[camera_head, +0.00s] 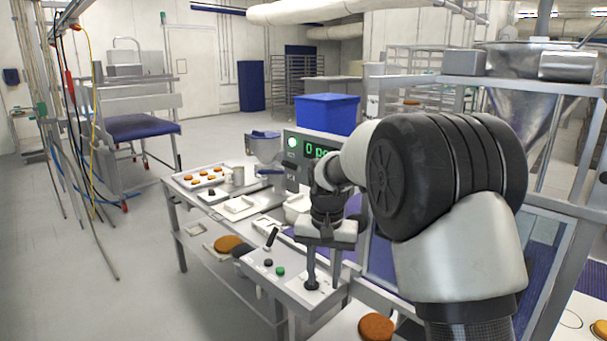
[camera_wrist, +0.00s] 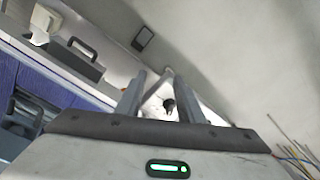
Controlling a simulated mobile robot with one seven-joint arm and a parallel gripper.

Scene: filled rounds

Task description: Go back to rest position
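My gripper (camera_head: 323,284) hangs from my arm with its fingers pointing down, over the front end of a grey control panel (camera_head: 262,268). In the wrist view the two fingers of my gripper (camera_wrist: 157,75) stand apart, with a gap between the tips. A small dark object (camera_wrist: 169,104) shows between the fingers on a pale surface, and nothing is seen clamped. In the head view, a black knob (camera_head: 312,285) is close to the left finger; I cannot tell if they touch.
A worktable holds a tray of orange-brown rounds (camera_head: 203,176), a white tray (camera_head: 240,207) and a machine with a green display (camera_head: 318,149). A blue crate (camera_head: 327,113) is behind it. A metal hopper (camera_head: 530,100) stands right. The left floor is mostly clear.

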